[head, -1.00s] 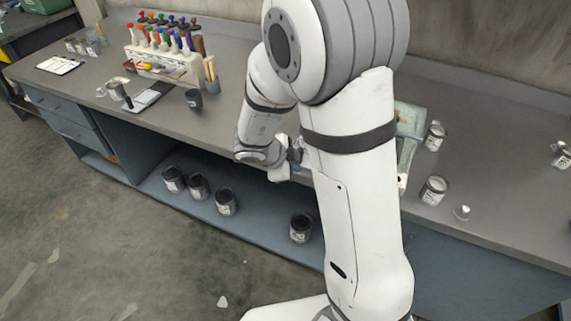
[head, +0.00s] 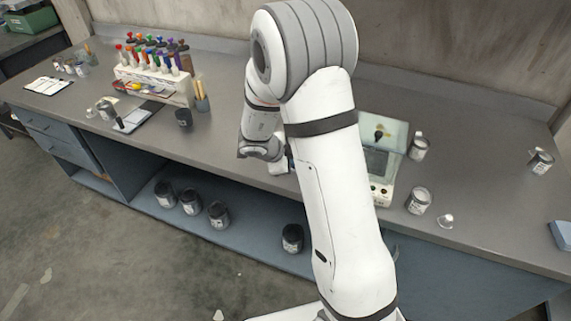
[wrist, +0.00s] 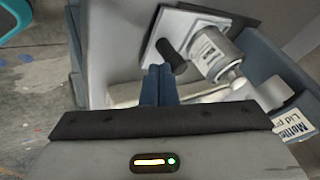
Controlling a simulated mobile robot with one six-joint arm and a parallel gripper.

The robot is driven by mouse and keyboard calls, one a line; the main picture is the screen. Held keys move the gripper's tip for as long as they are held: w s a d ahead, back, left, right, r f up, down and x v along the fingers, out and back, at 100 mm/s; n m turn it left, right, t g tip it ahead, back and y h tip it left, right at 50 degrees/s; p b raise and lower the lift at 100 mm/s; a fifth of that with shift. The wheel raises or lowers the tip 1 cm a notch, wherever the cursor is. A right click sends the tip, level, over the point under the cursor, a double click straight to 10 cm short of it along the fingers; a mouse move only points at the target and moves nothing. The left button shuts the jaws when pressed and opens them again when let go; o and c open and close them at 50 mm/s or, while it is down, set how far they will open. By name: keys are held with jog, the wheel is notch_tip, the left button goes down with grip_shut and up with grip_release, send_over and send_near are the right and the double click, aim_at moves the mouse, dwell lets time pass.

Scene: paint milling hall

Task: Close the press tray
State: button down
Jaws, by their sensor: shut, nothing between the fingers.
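My gripper (wrist: 158,75) is shut and empty in the wrist view, its two blue fingers together. Just beyond the fingertips are a white plate (wrist: 158,42) with a short black cylinder (wrist: 171,55) and a labelled white-grey can (wrist: 214,52). At right a blue-grey body (wrist: 284,80) carries a cut-off label (wrist: 292,125) reading "Mottle… Lid p…". I cannot tell which part is the press tray, or whether the fingers touch it. In the head view my gripper (head: 287,160) is mostly behind my arm, over the bench's front edge, and the press is hidden.
On the grey bench (head: 480,165) stand a pale box with a raised lid (head: 382,130), cans (head: 418,201) to its right, and a rack of coloured-topped bottles (head: 155,75) at left. Dark cans (head: 217,214) stand on the shelf below. The floor in front is open.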

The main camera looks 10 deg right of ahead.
jog(key=w+d+p, duration=0.1)
jog(key=w, duration=0.1)
jog(key=w+d+p, duration=0.2)
jog(key=shift+w+d, duration=0.2)
jog(key=shift+w, duration=0.15)
jog(key=shift+r, duration=0.1)
jog(key=s, duration=0.1)
jog(key=s+a, duration=0.1)
jog(key=s, duration=0.1)
jog(key=shift+s, duration=0.1)
jog(key=p+v, duration=0.1)
jog(key=v, duration=0.9)
jog(key=shift+s+a, duration=0.35)
